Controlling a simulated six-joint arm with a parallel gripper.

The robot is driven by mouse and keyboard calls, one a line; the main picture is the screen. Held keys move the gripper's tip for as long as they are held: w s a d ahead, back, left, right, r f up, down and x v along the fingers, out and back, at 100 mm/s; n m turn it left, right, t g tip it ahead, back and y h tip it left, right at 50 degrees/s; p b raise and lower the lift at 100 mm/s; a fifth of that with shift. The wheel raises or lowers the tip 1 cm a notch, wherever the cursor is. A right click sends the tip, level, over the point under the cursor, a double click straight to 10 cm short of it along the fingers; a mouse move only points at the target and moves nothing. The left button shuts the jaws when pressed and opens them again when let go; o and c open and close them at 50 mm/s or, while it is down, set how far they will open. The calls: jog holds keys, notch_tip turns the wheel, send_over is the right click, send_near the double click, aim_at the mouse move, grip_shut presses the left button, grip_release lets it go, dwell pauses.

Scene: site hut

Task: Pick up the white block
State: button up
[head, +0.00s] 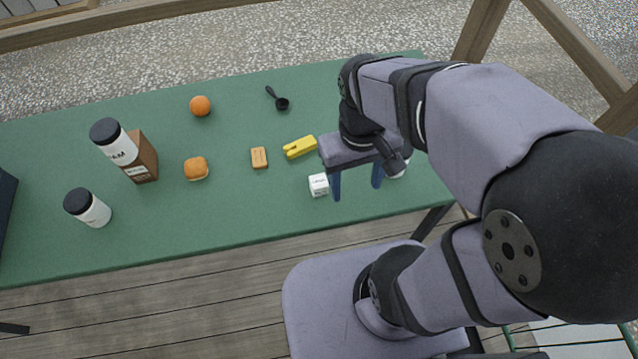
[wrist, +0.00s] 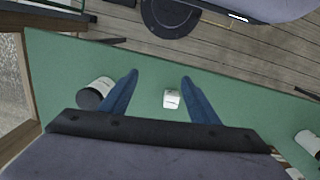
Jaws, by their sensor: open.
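The white block (head: 319,185) is a small cube with dark print, standing on the green table near its front edge. In the head view it shows just left of my gripper's left finger. My gripper (head: 356,190) is open and empty, with its blue fingers pointing down. In the wrist view the white block (wrist: 171,98) appears between the two spread fingers of my gripper (wrist: 159,76), closer to the right one. I cannot tell the exact height of the fingertips above the table.
A white jar with a dark lid (wrist: 96,92) lies beside the left finger in the wrist view. On the table (head: 240,215) are a yellow object (head: 300,147), a tan bar (head: 259,158), a bun (head: 196,169), an orange (head: 200,106), a black scoop (head: 280,102) and bottles (head: 92,209).

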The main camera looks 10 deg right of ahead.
jog(key=n+g+h, duration=0.1)
jog(key=n+h, duration=0.1)
jog(key=n, duration=0.1)
jog(key=n+t+h+b, duration=0.2)
jog(key=n+t+h, duration=0.7)
jog(key=n, duration=1)
send_over(314, 184)
jog(key=s+a, duration=0.2)
jog(key=a, duration=0.3)
jog(key=g+h, duration=0.2)
jog(key=shift+m, duration=0.3)
notch_tip(314, 184, down, 11)
jog(key=shift+w+r, duration=0.15)
jog(key=shift+r, duration=0.05)
jog(key=shift+f+y, duration=0.3)
jog(key=shift+f, duration=0.15)
jog(key=shift+w+d+f+p, duration=0.15)
jog(key=shift+w+d+p, duration=0.05)
jog(key=shift+d+p, duration=0.35)
jog(key=shift+s+p+x, duration=0.2)
jog(key=shift+p+x, duration=0.95)
jog(key=shift+x, duration=1.9)
jog(key=shift+f, duration=0.15)
jog(key=c, duration=1.1)
